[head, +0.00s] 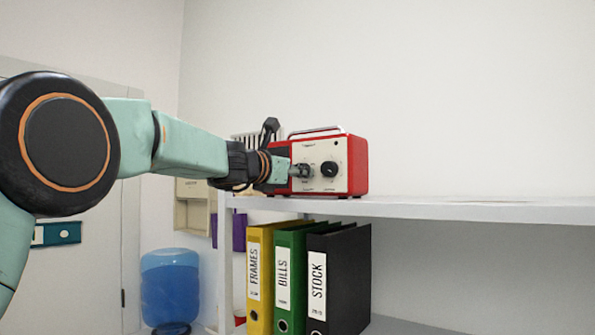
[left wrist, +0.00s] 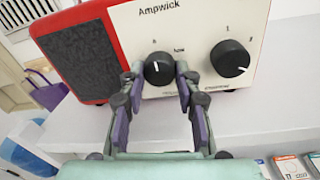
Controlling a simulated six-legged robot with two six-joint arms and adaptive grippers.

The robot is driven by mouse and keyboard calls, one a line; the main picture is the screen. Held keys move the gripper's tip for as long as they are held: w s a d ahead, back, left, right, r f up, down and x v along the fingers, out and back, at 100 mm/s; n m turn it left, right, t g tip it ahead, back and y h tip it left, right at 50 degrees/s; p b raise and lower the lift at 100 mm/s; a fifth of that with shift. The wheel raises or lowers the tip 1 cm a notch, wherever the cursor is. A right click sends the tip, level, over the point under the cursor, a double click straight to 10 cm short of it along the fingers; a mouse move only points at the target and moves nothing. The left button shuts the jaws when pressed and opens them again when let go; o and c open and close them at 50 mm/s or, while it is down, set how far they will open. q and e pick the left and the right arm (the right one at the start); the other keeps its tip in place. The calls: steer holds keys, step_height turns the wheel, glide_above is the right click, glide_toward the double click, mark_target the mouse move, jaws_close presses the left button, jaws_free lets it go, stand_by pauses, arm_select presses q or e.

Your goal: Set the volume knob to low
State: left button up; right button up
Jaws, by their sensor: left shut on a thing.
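A red radio (head: 357,160) with a cream front panel stands on a white shelf. In the left wrist view its panel (left wrist: 205,22) reads "Ampwick" and carries two black knobs. My left gripper (left wrist: 159,76) is shut on the left knob (left wrist: 158,68), one finger on each side. Small marks stand above this knob; the right one looks like "low" but is blurred. The right knob (left wrist: 230,58) is free, with a white pointer line towards the lower right. The captions under the knobs are too blurred or covered to read. My right gripper is not in view.
The white shelf (head: 450,209) is clear to the right of the radio. Below it stand a yellow binder (head: 260,275), a green binder (head: 291,270) and a black binder (head: 345,280). A blue water bottle (head: 170,285) stands at the lower left.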

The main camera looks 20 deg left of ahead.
arm_select(q)
steer(key=shift+d+r, duration=0.1)
steer(key=shift+d, duration=0.2)
steer(key=shift+c, duration=1.4)
steer(key=shift+a, duration=0.2)
steer(key=shift+d+m+b, duration=0.1)
steer(key=shift+m+b, duration=0.5)
steer(key=shift+m, duration=0.1)
steer(key=m+b, duration=0.3)
steer(key=m, duration=0.1)
steer(key=m+b, duration=0.2)
steer(key=m, duration=0.1)
steer(key=shift+m+h, duration=0.4)
steer(key=shift+m+b, duration=0.7)
steer(key=shift+m, duration=1.2)
